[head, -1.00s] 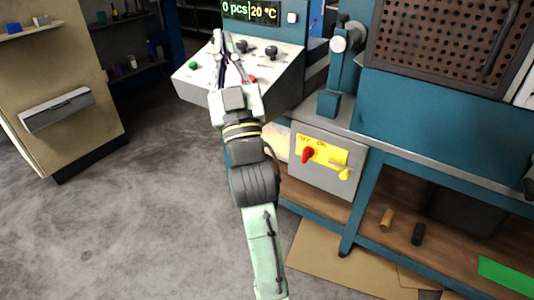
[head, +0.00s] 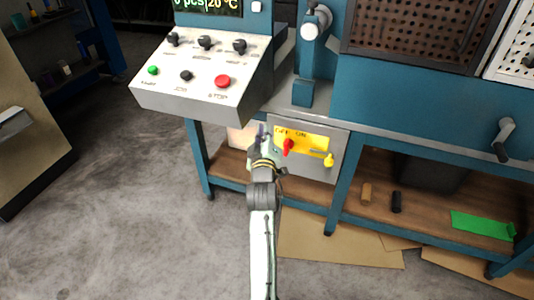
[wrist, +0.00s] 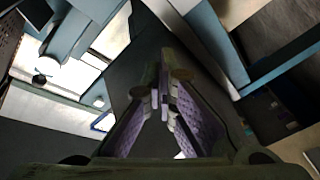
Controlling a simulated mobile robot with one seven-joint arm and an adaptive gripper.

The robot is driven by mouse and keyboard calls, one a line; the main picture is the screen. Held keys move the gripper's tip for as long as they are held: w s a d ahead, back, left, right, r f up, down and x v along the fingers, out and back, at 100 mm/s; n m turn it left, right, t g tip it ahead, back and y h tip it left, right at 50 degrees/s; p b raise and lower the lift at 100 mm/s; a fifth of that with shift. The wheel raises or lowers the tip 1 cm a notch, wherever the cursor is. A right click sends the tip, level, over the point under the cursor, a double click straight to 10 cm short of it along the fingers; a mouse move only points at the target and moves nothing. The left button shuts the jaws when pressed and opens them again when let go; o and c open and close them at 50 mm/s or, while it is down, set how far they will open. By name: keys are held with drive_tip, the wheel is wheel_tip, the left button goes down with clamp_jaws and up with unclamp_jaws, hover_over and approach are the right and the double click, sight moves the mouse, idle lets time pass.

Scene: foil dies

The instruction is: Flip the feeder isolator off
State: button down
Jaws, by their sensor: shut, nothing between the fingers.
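The isolator is a grey box (head: 320,170) under the bench edge, with a yellow plate (head: 312,143) lettered OFF and ON. A red rotary handle (head: 288,147) sits on the plate's left part, and a smaller yellow handle (head: 329,160) sits at its lower right. My gripper (head: 263,130) is just left of the red handle in the head view, with a small gap seen between them; whether they touch is unclear. In the wrist view the two fingers (wrist: 160,88) come together at their tips, shut and empty. The red handle cannot be made out in the wrist view.
A sloped control console (head: 200,75) with knobs and a red button (head: 222,81) stands above and left of the box. The blue bench frame (head: 345,190) and a lower wooden shelf (head: 430,220) lie to the right. Cardboard (head: 330,240) lies on the floor below.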

wheel_tip(320, 180, down, 16)
drive_tip(key=s+n, duration=0.2)
drive_tip(key=n, duration=0.6)
drive_tip(key=shift+n, duration=0.4)
